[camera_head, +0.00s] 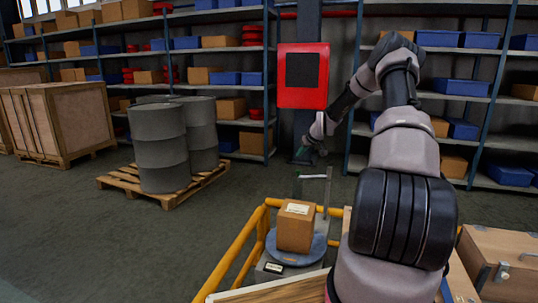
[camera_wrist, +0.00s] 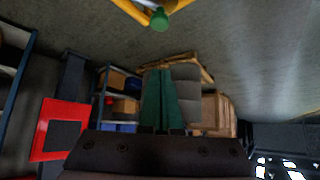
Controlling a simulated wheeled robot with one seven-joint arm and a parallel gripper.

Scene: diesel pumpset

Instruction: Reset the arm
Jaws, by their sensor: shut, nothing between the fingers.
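My arm rises from the lower right of the head view, bends high in front of the right shelves and hangs down toward the middle. My gripper (camera_head: 304,156) is at its end, in the air below the red panel and beyond the yellow-railed cart. In the wrist view, the two green fingers of my gripper (camera_wrist: 160,100) lie side by side, shut, with nothing held between them.
A cardboard box (camera_head: 296,226) sits on a round blue-grey plate (camera_head: 322,246) inside yellow rails (camera_head: 236,254). Grey drums (camera_head: 158,148) stand on a pallet (camera_head: 118,182) at left. A red panel (camera_head: 303,102) and shelves stand behind.

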